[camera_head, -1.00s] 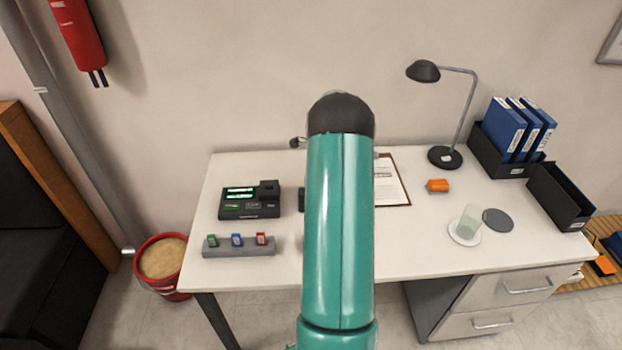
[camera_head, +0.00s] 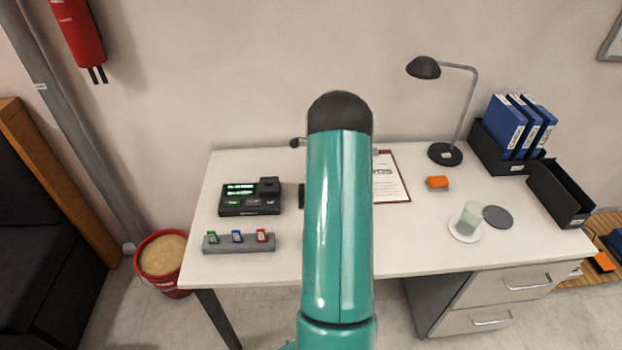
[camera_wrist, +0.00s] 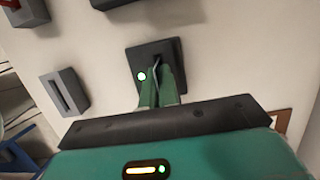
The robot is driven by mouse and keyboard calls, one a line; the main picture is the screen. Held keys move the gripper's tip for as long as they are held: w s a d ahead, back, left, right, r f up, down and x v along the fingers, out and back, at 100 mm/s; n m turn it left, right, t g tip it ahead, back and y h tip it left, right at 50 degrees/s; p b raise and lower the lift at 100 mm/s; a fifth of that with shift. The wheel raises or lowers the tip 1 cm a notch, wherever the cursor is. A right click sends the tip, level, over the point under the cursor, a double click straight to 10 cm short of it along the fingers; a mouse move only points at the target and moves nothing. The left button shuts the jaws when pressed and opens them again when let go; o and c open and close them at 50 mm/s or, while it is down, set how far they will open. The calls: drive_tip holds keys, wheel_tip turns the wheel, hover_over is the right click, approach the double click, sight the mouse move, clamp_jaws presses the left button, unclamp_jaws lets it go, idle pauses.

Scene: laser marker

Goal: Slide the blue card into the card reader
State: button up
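A small blue card-like piece (camera_head: 237,237) stands in a grey holder (camera_head: 238,246) between a green and a red one. A black device with lit green displays (camera_head: 250,211) sits behind it; I cannot tell whether this is the card reader. My teal arm hides my gripper in the head view. In the wrist view, the two green fingers of my gripper (camera_wrist: 158,80) are close together over a dark square block (camera_wrist: 150,54) with a green light. A thin greyish strip shows between the fingertips; I cannot tell whether they hold it.
In the wrist view, a grey slotted block (camera_wrist: 64,92) lies left of the fingers. On the desk (camera_head: 420,235) are a clipboard (camera_head: 392,180), an orange object (camera_head: 437,183), a glass (camera_head: 468,219) and a lamp (camera_head: 445,154). The front middle-right of the desk is clear.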

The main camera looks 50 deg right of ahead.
drive_tip(key=o, duration=0.4)
drive_tip(key=shift+r, duration=0.1)
drive_tip(key=v, duration=1.3)
drive_tip(key=w+a+v, duration=0.1)
drive_tip(key=v, duration=0.5)
drive_tip(key=shift+d+r, duration=0.1)
drive_tip(key=shift+r, duration=0.35)
